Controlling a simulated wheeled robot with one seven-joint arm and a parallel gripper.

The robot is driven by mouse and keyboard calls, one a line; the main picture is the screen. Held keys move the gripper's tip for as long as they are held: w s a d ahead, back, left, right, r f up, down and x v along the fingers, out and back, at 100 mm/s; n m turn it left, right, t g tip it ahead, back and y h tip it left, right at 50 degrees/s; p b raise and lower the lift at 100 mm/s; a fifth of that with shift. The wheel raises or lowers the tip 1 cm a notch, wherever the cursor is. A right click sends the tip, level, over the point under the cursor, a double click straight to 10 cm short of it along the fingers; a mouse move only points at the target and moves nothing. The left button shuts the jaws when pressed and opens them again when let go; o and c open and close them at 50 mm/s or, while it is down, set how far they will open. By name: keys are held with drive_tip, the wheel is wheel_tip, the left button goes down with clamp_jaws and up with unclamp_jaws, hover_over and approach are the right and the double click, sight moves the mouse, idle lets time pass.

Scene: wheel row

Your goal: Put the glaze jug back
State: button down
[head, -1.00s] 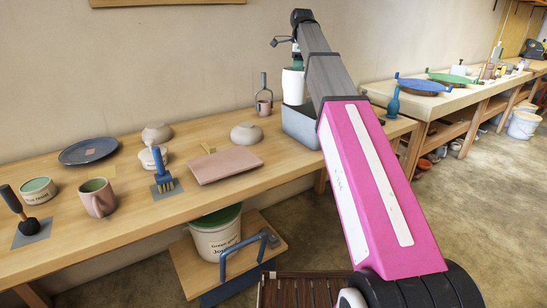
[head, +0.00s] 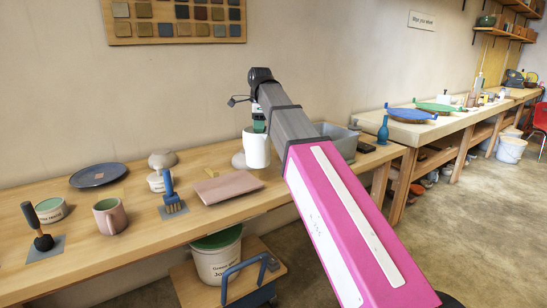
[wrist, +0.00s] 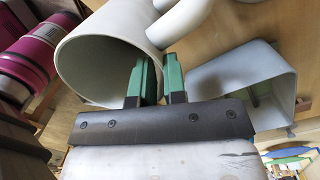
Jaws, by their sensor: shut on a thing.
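The glaze jug (head: 257,150) is a tall white vessel, hanging upright from my gripper (head: 259,122) over the back right part of the wooden bench. In the wrist view the jug (wrist: 100,65) shows its wide open mouth. My gripper (wrist: 156,75) has green fingers shut on its rim, one inside the mouth and one outside the wall. White curved tube-like parts, perhaps its handle, show beside it. I cannot tell how far its bottom is from the bench top.
A grey tub (head: 337,138) stands right of the jug, behind my arm. A pink board (head: 226,187), a brush (head: 172,195), a pink mug (head: 109,215) and a blue plate (head: 98,175) stand left.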

drive_tip(key=w+d+f, duration=0.5)
drive_tip(key=w+f, duration=0.1)
drive_tip(key=f, duration=0.3)
drive_tip(key=shift+w+d, duration=0.25)
drive_tip(key=shift+w, duration=0.15)
drive_tip(key=shift+f, duration=0.2)
drive_tip(key=c, duration=1.2)
unclamp_jaws()
drive_tip(key=shift+r, duration=0.1)
drive_tip(key=r, duration=1.2)
drive_tip(key=shift+w+d, duration=0.25)
drive_tip(key=shift+s, duration=0.1)
